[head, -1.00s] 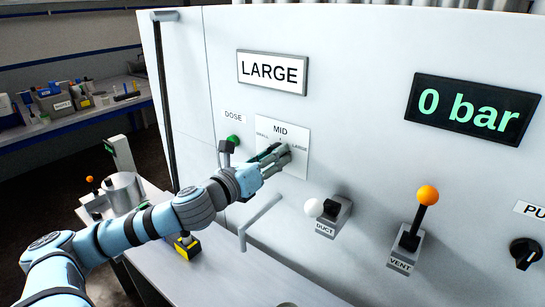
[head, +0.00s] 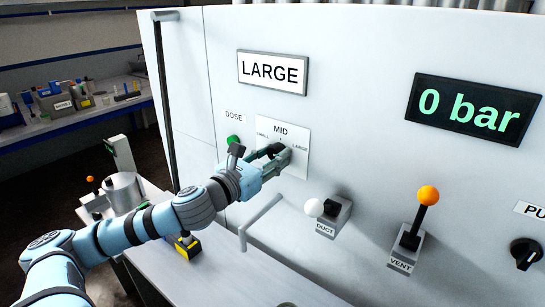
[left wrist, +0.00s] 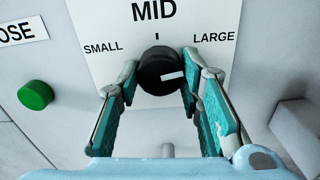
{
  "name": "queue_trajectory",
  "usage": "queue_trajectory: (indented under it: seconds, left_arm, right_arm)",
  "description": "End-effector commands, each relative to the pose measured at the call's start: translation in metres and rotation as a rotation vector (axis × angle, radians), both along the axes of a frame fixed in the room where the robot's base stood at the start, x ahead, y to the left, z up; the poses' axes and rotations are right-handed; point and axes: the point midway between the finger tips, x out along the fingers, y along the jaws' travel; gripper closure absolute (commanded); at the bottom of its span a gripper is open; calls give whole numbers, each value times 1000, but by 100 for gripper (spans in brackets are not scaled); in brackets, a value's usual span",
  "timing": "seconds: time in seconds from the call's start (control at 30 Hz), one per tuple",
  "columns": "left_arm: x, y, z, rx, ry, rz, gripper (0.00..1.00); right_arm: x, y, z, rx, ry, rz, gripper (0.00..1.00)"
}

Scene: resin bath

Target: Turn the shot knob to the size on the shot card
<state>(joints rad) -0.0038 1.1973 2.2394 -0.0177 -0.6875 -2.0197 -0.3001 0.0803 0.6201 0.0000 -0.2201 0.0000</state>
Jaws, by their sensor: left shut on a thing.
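The shot card (head: 272,73) on the white panel reads LARGE. Below it, the shot knob's plate (head: 299,131) carries SMALL, MID and LARGE; it also fills the top of the left wrist view (left wrist: 108,20). The black round shot knob (left wrist: 157,62) has a white mark pointing right and slightly up, on the LARGE side. My left gripper (left wrist: 160,77) is shut on the knob, one finger on each side; in the head view it reaches the plate (head: 279,153) and partly hides the knob (head: 273,149). My right gripper is out of view.
A green DOSE button (head: 233,140) sits left of the plate. The DUCT lever (head: 316,207) and the orange-tipped VENT lever (head: 428,196) stand to the right. A display (head: 470,109) reads 0 bar. A grey handle (head: 262,219) sticks out below the gripper.

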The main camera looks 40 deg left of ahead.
Motion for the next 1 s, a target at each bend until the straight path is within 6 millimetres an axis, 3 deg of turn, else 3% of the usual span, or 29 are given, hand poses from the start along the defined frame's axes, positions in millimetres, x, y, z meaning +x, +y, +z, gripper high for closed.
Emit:
queue_trajectory:
  seconds: [0.13,0.17,0.27,0.63,1.0]
  left_arm:
    - [0,0,1,1,-2,1,94]
    - [0,0,1,1,-2,1,62]
    - [0,0,1,0,-2,1,46]
    - [0,0,7,0,-3,0,46]
    - [1,1,91,-6,-8,2,46]
  right_arm:
    - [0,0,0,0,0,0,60]
    - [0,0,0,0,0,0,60]
    - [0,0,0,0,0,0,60]
    - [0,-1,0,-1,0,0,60]
    - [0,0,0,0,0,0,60]
